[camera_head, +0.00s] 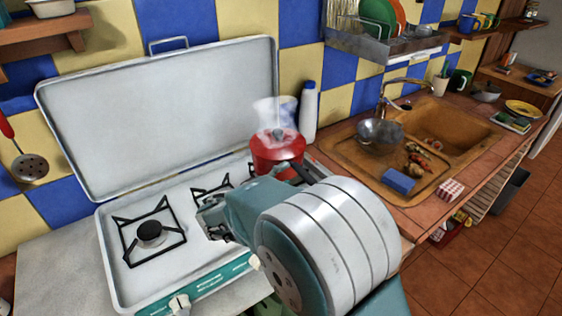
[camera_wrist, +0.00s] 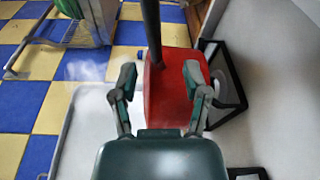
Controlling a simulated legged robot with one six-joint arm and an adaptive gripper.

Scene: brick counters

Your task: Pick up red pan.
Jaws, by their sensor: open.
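The red pan (camera_head: 277,152) stands at the back right of the white stove (camera_head: 110,248), near the raised lid. Steam hangs above it. In the wrist view the red pan (camera_wrist: 172,95) shows with a dark handle (camera_wrist: 152,32) pointing to the top of the picture. My gripper (camera_wrist: 160,75) is open, with one finger to the left of the pan and the other over its right part. I cannot tell whether the fingers touch it. In the head view my arm hides the pan's lower right side and most of the gripper.
The stove lid (camera_head: 165,115) stands open behind the burners. A white bottle (camera_head: 309,112) stands right of the pan. Farther right are a sink (camera_head: 450,135), a metal strainer (camera_head: 380,133) and a blue sponge (camera_head: 398,181). The front left burner (camera_head: 150,233) is free.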

